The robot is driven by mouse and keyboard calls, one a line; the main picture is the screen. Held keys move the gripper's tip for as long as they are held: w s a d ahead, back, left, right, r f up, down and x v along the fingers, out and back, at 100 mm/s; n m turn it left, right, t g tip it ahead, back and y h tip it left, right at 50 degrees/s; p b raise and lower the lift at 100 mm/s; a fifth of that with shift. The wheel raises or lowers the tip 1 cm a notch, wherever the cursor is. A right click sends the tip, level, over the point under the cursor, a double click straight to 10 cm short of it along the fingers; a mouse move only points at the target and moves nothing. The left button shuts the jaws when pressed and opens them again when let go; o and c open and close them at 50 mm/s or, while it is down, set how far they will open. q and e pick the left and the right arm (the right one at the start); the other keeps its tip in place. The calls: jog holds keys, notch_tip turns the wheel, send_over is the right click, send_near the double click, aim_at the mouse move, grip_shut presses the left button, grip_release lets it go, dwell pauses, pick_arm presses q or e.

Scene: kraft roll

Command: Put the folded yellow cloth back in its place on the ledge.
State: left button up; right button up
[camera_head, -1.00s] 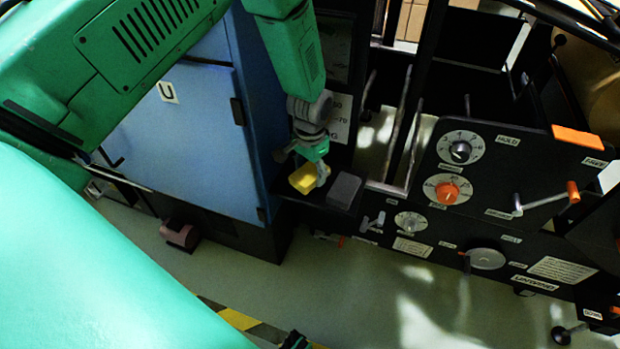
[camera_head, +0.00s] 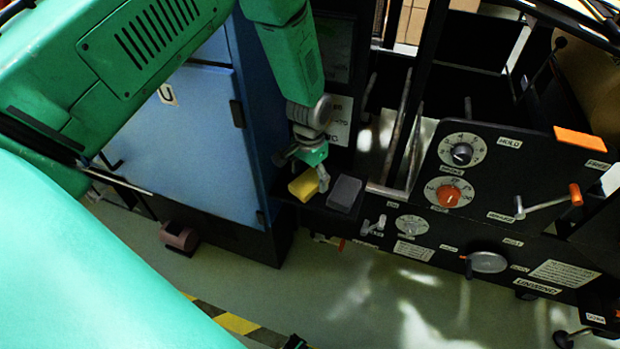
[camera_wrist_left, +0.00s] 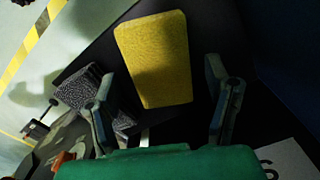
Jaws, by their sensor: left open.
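The folded yellow cloth (camera_head: 303,186) lies on the dark ledge (camera_head: 318,211), at its left side by the blue cabinet. My left gripper (camera_head: 312,180) is just above and beside it in the head view. In the left wrist view the cloth (camera_wrist_left: 156,60) lies beyond and between the two spread fingers of the gripper (camera_wrist_left: 165,102). The fingers are open and hold nothing. Whether a fingertip touches the cloth cannot be told. My right gripper is not in view.
A dark grey block (camera_head: 345,193) sits on the ledge right of the cloth, close to the gripper. The blue cabinet (camera_head: 190,130) stands at the left. A black panel with dials and a crank (camera_head: 548,202) is at the right.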

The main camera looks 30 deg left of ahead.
aim_at(310, 179)
pick_arm(q)
notch_tip(310, 179, up, 10)
jog(key=r+p, duration=0.1)
jog(key=p, duration=0.2)
jog(key=s+d+f, duration=0.2)
jog(key=s+f, duration=0.9)
jog(key=s, duration=0.4)
jog(key=s+d+n, duration=0.1)
jog(key=s, duration=1.4)
jog(key=shift+d+f+t, duration=0.2)
jog(key=shift+d+t, duration=0.05)
jog(key=shift+t, duration=0.05)
jog(key=shift+r, duration=0.4)
